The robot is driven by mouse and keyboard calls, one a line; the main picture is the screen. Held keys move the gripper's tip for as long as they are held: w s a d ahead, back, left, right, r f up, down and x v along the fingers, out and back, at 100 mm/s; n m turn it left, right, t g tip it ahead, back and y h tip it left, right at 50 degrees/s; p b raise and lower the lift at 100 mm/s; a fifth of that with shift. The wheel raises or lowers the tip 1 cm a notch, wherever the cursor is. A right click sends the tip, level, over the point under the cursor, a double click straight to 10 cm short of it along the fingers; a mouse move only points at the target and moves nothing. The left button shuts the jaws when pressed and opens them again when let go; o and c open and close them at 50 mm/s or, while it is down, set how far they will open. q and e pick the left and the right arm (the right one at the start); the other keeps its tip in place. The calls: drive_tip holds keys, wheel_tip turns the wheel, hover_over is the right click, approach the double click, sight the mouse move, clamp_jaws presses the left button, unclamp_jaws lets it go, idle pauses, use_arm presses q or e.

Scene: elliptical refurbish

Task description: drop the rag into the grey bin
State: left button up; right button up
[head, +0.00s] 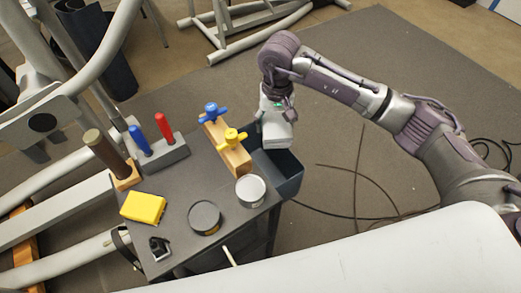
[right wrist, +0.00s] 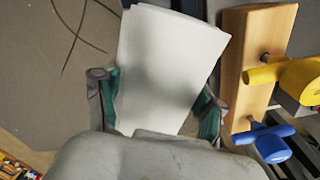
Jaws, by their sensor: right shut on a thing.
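The rag (head: 279,137) is a white folded cloth pad. My right gripper (head: 276,113) is shut on it and holds it above the grey bin (head: 288,183), a dark open box fixed at the right side of the small table. In the right wrist view the rag (right wrist: 170,62) lies between the two fingers, and it hides much of what is below. The rag looks close to the bin's far left corner, beside the wooden block. My left gripper is not in view.
A wooden block (head: 235,158) with blue and yellow knobs stands on the table (head: 175,200) beside the bin. Two round tins, a yellow block (head: 143,207), and red and blue handled tools are also there. Exercise machine frames stand to the left; cables lie on the floor.

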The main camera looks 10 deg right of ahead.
drive_tip(key=shift+s+f+b, duration=0.15)
drive_tip(key=shift+f+b, duration=0.8)
drive_tip(key=shift+f, duration=1.8)
drive_tip(key=o, duration=1.2)
wheel_tip(320, 180, up, 12)
